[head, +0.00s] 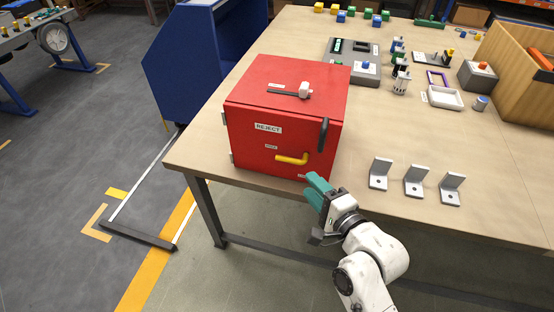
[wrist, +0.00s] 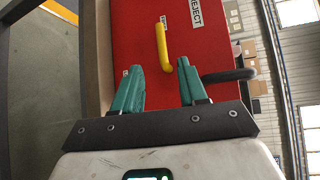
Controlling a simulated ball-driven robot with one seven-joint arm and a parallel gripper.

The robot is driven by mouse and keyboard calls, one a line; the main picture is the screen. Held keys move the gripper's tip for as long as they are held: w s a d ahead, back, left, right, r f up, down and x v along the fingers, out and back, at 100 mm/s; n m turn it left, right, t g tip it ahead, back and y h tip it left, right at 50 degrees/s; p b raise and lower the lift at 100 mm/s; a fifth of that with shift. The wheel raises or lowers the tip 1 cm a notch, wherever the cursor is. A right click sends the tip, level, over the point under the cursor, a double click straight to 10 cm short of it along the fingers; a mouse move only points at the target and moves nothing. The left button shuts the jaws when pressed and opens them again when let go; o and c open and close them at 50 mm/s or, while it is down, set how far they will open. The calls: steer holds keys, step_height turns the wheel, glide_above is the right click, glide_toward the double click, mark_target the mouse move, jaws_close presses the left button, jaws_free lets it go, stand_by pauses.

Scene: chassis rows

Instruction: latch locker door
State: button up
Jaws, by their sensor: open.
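The red locker (head: 290,88) stands on the near left corner of the workbench, with its door (head: 255,150) marked REJECT facing me. The door looks closed; I cannot tell whether it is fully flush. A yellow latch lever (head: 291,160) lies roughly level on the door, and a black pull handle (head: 323,135) stands upright at its right. My gripper (head: 314,188) is open and empty, in front of the door's lower right. In the wrist view the yellow lever (wrist: 161,45) shows ahead between my open fingers (wrist: 160,68), seemingly apart from them. The black handle (wrist: 230,75) is to the right.
Several metal angle brackets (head: 414,182) stand on the workbench (head: 370,205) to the right. Trays and small parts lie farther back, with a wooden bin (head: 515,75) at right. A blue cabinet (head: 200,60) stands behind left.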

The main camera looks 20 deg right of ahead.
steer(key=x, duration=1.1)
jaws_close()
stand_by(0.5)
